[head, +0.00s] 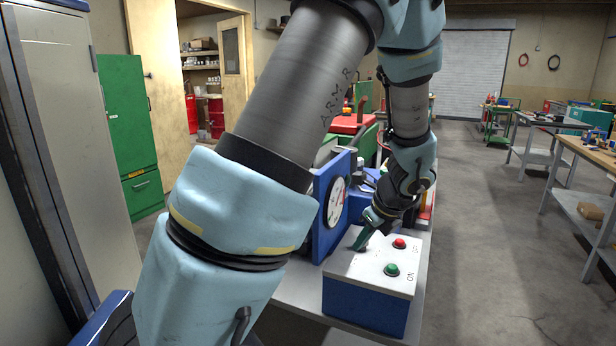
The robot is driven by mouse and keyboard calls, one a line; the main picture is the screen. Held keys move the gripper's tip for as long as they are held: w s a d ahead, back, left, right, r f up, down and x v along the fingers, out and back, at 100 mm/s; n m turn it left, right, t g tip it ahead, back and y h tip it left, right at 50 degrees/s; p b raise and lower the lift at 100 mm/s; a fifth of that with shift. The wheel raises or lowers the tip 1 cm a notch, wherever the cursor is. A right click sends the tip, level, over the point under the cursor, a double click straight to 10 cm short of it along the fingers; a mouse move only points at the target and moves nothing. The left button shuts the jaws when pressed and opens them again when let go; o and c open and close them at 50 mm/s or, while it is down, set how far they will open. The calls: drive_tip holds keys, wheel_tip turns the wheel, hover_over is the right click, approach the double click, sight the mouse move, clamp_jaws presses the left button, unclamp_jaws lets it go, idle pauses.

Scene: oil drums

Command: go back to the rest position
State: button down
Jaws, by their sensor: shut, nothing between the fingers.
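My arm reaches from the lower left, up and over, then down to a workbench. My gripper (361,240) is shut and empty, pointing down at the left part of the top of a blue and white control box (368,305). I cannot tell whether its tips touch the box. A red button (399,243) marked OFF sits right of the gripper, and a green button (392,269) marked ON is nearer. A blue panel with a round gauge (335,201) stands behind the box, partly hidden by my arm.
A green cabinet (128,130) and a grey locker (62,110) stand on the left. Red and green equipment (350,124) stands behind the bench, partly covered by my arm. More workbenches (590,150) line the right. The floor (480,240) between is clear, back to a shutter door (477,72).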

drive_tip(key=s+a+r+n+g+h, duration=0.1)
drive_tip(key=s+a+r+n, duration=0.1)
drive_tip(key=s+a+n, duration=0.3)
drive_tip(key=s+a+r+n+g+h, duration=0.1)
drive_tip(key=s+a+n, duration=0.4)
drive_tip(key=a+n, duration=0.9)
drive_tip(key=r+n+h, duration=0.1)
drive_tip(key=n, duration=0.7)
drive_tip(key=shift+s+g, duration=0.2)
drive_tip(key=shift+g, duration=0.2)
